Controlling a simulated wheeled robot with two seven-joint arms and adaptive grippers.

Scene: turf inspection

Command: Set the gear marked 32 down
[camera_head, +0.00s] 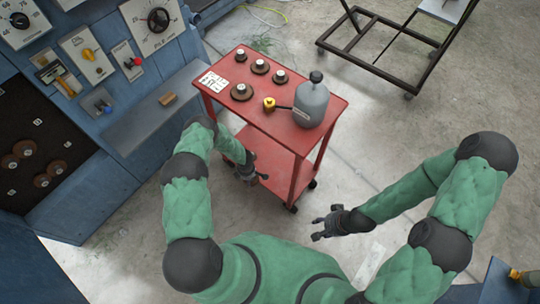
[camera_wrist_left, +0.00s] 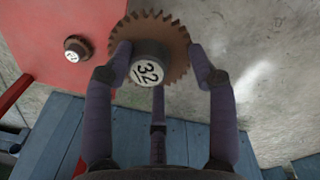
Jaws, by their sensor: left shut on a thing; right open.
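The gear marked 32 (camera_wrist_left: 152,28) is a brown toothed disc with a pale hub, its number facing the camera in the left wrist view. My left gripper (camera_wrist_left: 158,62) is shut on it, with fingers around the hub. In the head view my left gripper (camera_head: 250,172) hangs beside the left side of the red cart (camera_head: 330,88), below its top; the held gear is mostly hidden there. My right gripper (camera_head: 328,226) is open and empty, in front of the cart over the floor.
Several gears (camera_head: 242,91) stand on the cart top with a white label card (camera_head: 213,81), a yellow-topped item (camera_head: 269,103) and a grey bottle (camera_head: 311,105). A blue panel bench (camera_head: 150,118) with dials lies left. A dark metal frame (camera_head: 375,45) stands behind right.

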